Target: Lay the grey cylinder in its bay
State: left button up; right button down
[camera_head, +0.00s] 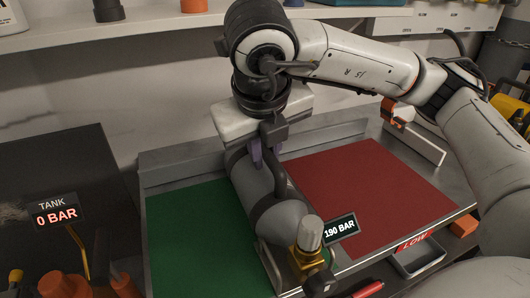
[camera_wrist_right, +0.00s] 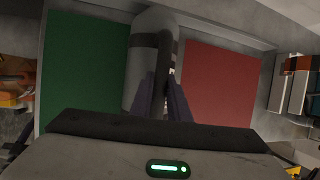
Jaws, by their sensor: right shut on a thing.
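The grey cylinder (camera_head: 262,192) lies lengthwise over the strip between the green bay (camera_head: 190,235) and the red bay (camera_head: 370,195) of the metal tray. It has dark bands, a dark handle and a brass valve (camera_head: 306,262) at its near end. A tag at the valve (camera_head: 341,229) reads 190 BAR. My right gripper (camera_head: 266,155) comes down from above, its purple fingers shut on the cylinder's handle. In the right wrist view the cylinder (camera_wrist_right: 142,65) shows between both coloured panels. I cannot tell whether it touches the tray. My left gripper is out of view.
A "LOW" label (camera_head: 414,243) sits on the tray's front edge by the red side. A dark unit (camera_head: 65,185) at left has a sign reading TANK 0 BAR (camera_head: 55,213). A shelf (camera_head: 150,29) runs along the back. Both coloured areas are largely bare.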

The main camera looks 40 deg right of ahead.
jog(key=shift+r, duration=0.15)
jog(key=c, duration=1.6)
grip_release()
jog(key=shift+s+f, duration=0.15)
jog(key=shift+f, duration=0.2)
jog(key=p+v, duration=0.2)
jog(key=v, duration=0.8)
jog(key=shift+r+p, duration=0.35)
jog(key=shift+p, duration=0.05)
